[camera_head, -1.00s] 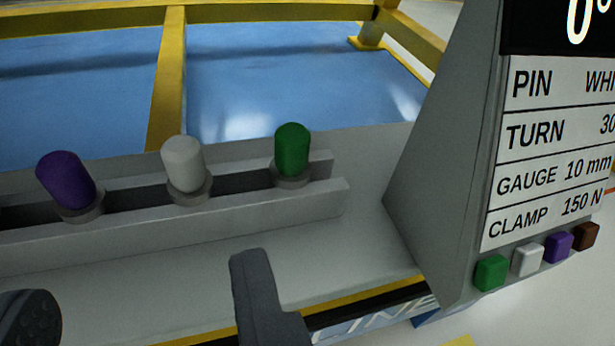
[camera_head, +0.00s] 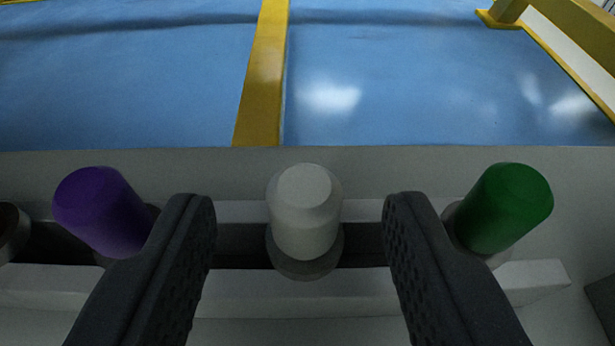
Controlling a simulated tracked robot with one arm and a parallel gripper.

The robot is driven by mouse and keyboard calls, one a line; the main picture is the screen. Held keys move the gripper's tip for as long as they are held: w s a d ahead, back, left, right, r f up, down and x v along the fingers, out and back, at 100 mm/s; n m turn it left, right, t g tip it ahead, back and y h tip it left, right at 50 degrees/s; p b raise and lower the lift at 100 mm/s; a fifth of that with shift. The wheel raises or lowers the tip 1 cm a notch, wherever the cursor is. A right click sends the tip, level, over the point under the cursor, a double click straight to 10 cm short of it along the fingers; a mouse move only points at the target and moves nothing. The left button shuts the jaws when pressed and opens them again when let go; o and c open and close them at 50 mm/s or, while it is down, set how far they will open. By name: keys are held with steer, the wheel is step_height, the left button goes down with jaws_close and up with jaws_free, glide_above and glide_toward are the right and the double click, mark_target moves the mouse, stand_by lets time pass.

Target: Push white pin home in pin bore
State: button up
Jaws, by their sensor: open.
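The white pin (camera_head: 304,210) stands upright in the rack (camera_head: 250,292), in the middle of the view, its collar seated in the slot. My gripper (camera_head: 300,215) is open, with one dark finger on each side of the white pin. Gaps show between both fingers and the pin, so neither appears to touch it. The pin bore is not in view.
A purple pin (camera_head: 100,211) stands in the rack just left of my left finger. A green pin (camera_head: 504,209) stands just right of my right finger. Part of another round piece (camera_head: 10,230) shows at the left edge. Blue floor (camera_head: 400,90) and yellow rails (camera_head: 262,75) lie beyond.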

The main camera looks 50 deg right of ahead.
mark_target(303, 229)
steer(key=shift+b+x, duration=0.4)
steer(key=shift+x, duration=0.85)
steer(key=shift+w+d+f, duration=0.2)
steer(key=shift+w+d, duration=0.05)
steer(key=shift+d, duration=0.15)
steer(key=shift+c, duration=0.4)
jaws_close()
steer(key=shift+r, duration=0.1)
